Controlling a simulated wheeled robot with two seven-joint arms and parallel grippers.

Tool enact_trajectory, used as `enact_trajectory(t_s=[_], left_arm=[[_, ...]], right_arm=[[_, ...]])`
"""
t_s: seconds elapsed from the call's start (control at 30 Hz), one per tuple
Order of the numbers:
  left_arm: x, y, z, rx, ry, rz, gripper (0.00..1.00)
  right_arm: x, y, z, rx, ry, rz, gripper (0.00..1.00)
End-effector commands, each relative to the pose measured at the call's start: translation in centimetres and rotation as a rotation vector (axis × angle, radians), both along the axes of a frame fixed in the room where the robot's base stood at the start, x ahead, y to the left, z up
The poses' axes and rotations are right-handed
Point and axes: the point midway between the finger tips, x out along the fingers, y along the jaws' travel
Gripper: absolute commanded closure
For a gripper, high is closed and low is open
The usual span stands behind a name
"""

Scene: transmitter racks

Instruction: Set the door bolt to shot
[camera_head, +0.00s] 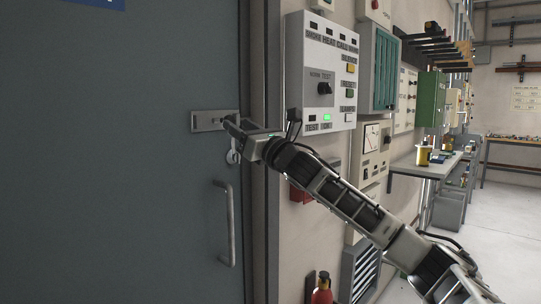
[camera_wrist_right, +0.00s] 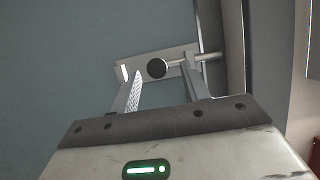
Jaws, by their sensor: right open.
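The door bolt (camera_head: 207,120) is a pale metal plate on the dark blue-grey door, above the handle. In the right wrist view the bolt plate (camera_wrist_right: 126,72) carries a round dark knob (camera_wrist_right: 157,68). A light rod (camera_wrist_right: 208,56) runs from the knob side to the right, past the plate's end toward the door's edge. My right gripper (camera_head: 232,124) is at the plate's right end. In the wrist view its open fingers (camera_wrist_right: 162,74) appear on either side of the knob; I cannot tell whether they touch it. My left gripper is out of view.
A vertical pull handle (camera_head: 225,222) stands out from the door below the bolt. Keys (camera_head: 232,157) hang at a lock under my right gripper. A white control panel (camera_head: 322,70) is on the wall to the right. A red extinguisher (camera_head: 322,292) stands below.

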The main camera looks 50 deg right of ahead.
Motion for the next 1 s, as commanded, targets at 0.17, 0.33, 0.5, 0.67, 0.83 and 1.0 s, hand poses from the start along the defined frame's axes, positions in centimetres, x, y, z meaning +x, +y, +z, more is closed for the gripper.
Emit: enact_trajectory(t_s=[0.17, 0.33, 0.5, 0.67, 0.83, 1.0], left_arm=[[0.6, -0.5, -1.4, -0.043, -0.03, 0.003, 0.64], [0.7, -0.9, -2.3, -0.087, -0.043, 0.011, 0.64], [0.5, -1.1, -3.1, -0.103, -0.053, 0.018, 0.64], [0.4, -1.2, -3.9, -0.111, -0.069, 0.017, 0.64], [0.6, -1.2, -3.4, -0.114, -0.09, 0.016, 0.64], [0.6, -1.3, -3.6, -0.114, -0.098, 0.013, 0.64]], right_arm=[[-2.9, 0.0, -2.3, -0.006, 0.005, -0.003, 0.54], [-4.9, 0.2, -3.0, -0.007, 0.005, 0.0, 0.54], [-6.2, -0.5, -3.5, 0.001, 0.005, -0.01, 0.54], [-7.0, -0.1, -3.9, -0.002, 0.006, -0.003, 0.54], [-8.2, 0.1, -4.0, 0.009, 0.004, 0.003, 0.54], [-9.5, 0.0, -4.4, 0.005, 0.005, 0.001, 0.54]])
